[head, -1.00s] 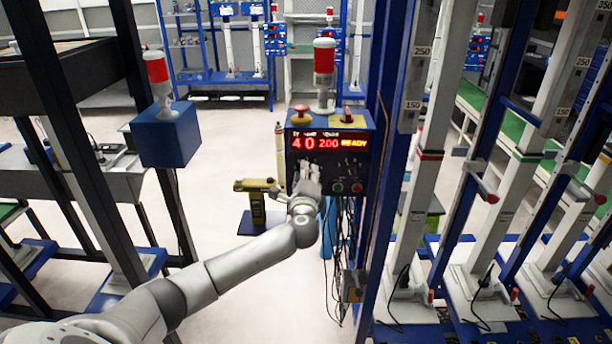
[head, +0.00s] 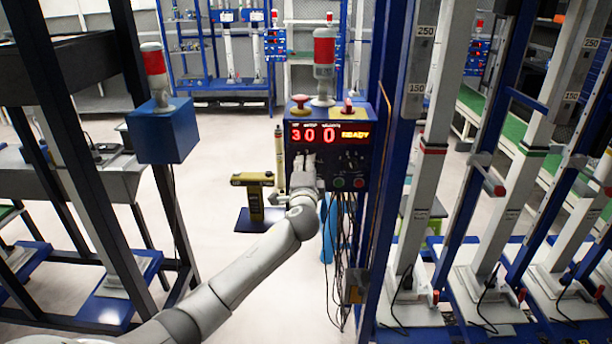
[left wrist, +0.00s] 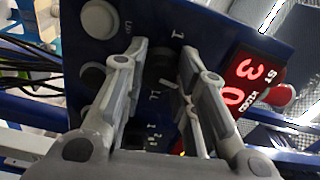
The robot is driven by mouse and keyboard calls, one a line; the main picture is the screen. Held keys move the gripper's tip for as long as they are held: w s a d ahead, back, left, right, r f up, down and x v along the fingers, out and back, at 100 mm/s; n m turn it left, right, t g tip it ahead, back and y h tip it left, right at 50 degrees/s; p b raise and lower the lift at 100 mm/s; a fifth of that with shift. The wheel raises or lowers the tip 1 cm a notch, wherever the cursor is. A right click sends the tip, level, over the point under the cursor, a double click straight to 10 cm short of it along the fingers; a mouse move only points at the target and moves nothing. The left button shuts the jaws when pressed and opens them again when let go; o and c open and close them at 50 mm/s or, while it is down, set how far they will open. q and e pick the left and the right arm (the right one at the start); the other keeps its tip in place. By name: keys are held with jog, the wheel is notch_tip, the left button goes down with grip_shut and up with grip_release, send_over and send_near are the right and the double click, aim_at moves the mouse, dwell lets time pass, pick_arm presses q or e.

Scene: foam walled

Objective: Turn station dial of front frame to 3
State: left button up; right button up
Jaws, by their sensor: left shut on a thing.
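The blue control box (head: 368,160) of the front frame has a dark panel with a red and yellow display (head: 330,133). The display reads 3, 0, 0 and READY. The 3 and a 0 also show sideways on the display in the left wrist view (left wrist: 246,80). My left gripper (head: 303,160) is at the left part of the panel, below the display, and covers the station dial in the head view. In the left wrist view its two fingers (left wrist: 162,50) stand on either side of the dark station dial (left wrist: 160,75), closed on it. My right gripper is not in view.
A red stack light (head: 324,50) and a red mushroom button (head: 300,102) stand on top of the box. Red and green buttons (head: 348,183) sit low on the panel. Black cables hang below. A blue upright (head: 388,120) stands close on the right.

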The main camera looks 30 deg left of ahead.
pick_arm(q)
jog(key=shift+f+n+b, duration=0.15)
jog(key=shift+n+b, duration=0.3)
jog(key=shift+n, duration=0.25)
jog(key=o, duration=1)
jog(key=v, duration=1.2)
jog(key=shift+s+a, duration=0.1)
